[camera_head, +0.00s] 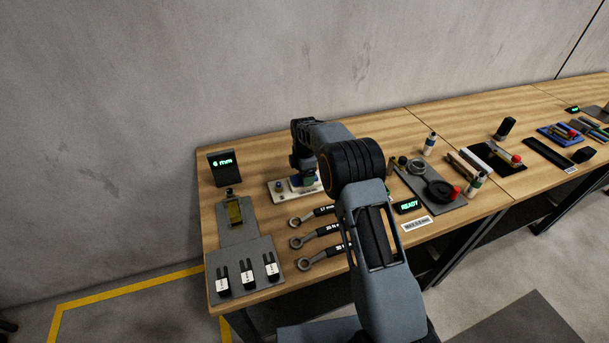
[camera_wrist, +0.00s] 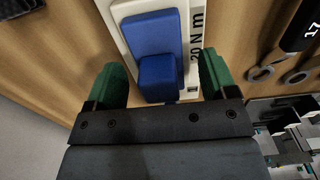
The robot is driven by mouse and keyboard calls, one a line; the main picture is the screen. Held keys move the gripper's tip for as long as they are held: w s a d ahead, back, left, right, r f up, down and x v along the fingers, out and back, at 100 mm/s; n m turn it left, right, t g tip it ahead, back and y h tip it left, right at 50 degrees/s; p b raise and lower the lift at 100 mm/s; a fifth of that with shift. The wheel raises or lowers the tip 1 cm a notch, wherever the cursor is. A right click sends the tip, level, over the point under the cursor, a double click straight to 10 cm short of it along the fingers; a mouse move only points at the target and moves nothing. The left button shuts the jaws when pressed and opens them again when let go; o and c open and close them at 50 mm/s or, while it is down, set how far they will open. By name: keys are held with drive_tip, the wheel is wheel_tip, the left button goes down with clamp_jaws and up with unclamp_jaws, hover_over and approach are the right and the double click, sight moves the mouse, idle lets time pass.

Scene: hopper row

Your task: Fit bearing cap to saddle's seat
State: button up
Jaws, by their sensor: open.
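My gripper (camera_wrist: 162,82) is open, its two green fingers standing on either side of a stepped blue part. This blue part (camera_wrist: 150,38) is on a white plate (camera_wrist: 118,12) marked "20 N m", and it lies between the fingers with a visible gap on each side. In the head view my gripper (camera_head: 303,181) is low over the white plate (camera_head: 280,197), mostly hidden by my arm. I cannot tell for sure which part is the bearing cap or the saddle.
A "6 mm" display (camera_head: 224,166) and a grey board with a yellowish block (camera_head: 236,212) are at left. Several ring-ended wrenches (camera_head: 297,242) lie in front. A grey tray (camera_head: 447,205) with dark round parts and a "READY" display (camera_head: 410,205) are at right.

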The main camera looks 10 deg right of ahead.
wheel_tip(320, 180, up, 13)
drive_tip(key=shift+b, duration=0.45)
drive_tip(key=f+m, duration=0.2)
drive_tip(key=s+f+m, duration=0.1)
drive_tip(key=m, duration=0.2)
drive_tip(key=shift+s+f+m, duration=0.1)
drive_tip(key=shift+f+m, duration=0.2)
drive_tip(key=shift+f, duration=0.05)
drive_tip(key=s+d+r+m+t, duration=0.2)
drive_tip(key=s+m, duration=0.5)
drive_tip(key=s, duration=0.9)
drive_tip(key=s+d+r+m+t, duration=0.2)
drive_tip(key=s+d+r+m, duration=0.2)
drive_tip(key=s, duration=1.2)
drive_tip(key=shift+d+r+m, duration=0.15)
drive_tip(key=shift+r+m, duration=0.5)
drive_tip(key=shift+m, duration=1.15)
